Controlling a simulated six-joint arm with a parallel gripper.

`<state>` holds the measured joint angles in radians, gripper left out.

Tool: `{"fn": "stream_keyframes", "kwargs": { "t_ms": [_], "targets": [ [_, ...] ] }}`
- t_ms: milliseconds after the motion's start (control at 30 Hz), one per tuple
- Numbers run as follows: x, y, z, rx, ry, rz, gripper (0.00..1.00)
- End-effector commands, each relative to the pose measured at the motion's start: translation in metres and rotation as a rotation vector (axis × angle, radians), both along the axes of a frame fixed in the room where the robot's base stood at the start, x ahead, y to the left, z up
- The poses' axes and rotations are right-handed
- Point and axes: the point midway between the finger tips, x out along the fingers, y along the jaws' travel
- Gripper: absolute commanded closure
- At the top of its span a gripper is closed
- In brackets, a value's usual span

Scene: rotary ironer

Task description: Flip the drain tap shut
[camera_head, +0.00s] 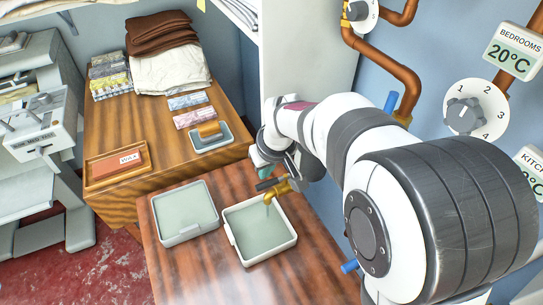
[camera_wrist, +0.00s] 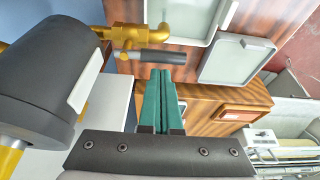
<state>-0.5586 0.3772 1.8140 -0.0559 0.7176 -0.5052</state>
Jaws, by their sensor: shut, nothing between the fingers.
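The brass drain tap (camera_head: 281,190) sticks out over the right-hand tray (camera_head: 231,239), and a faint pale streak shows below its spout. In the wrist view the tap (camera_wrist: 125,32) is at the upper left. Its dark lever grip (camera_wrist: 160,57) lies across the picture there, and it also shows beside the tap in the head view (camera_head: 267,184). My gripper (camera_wrist: 160,72) has teal fingers held together with nothing between them. The fingertips appear just below the lever in the wrist view; I cannot tell whether they touch it. My arm partly hides the gripper in the head view.
A second shallow tray (camera_head: 185,210) stands left of the first on the wooden surface. Pipes, a dial (camera_head: 475,113) and blue-handled valves (camera_head: 390,102) line the wall.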

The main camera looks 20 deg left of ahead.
Motion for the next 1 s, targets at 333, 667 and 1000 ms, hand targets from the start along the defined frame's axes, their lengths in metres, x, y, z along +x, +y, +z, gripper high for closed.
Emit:
{"fn": "stream_keyframes", "kwargs": {
  "t_ms": [333, 667, 1000],
  "targets": [
    [-0.0023, -0.0013, 0.0003, 0.001, 0.001, 0.057, 1.00],
    [-0.0042, -0.0030, 0.0003, 0.001, 0.001, 0.112, 1.00],
    [-0.0070, -0.0053, 0.0002, 0.001, 0.001, 0.189, 1.00]
  ]
}}
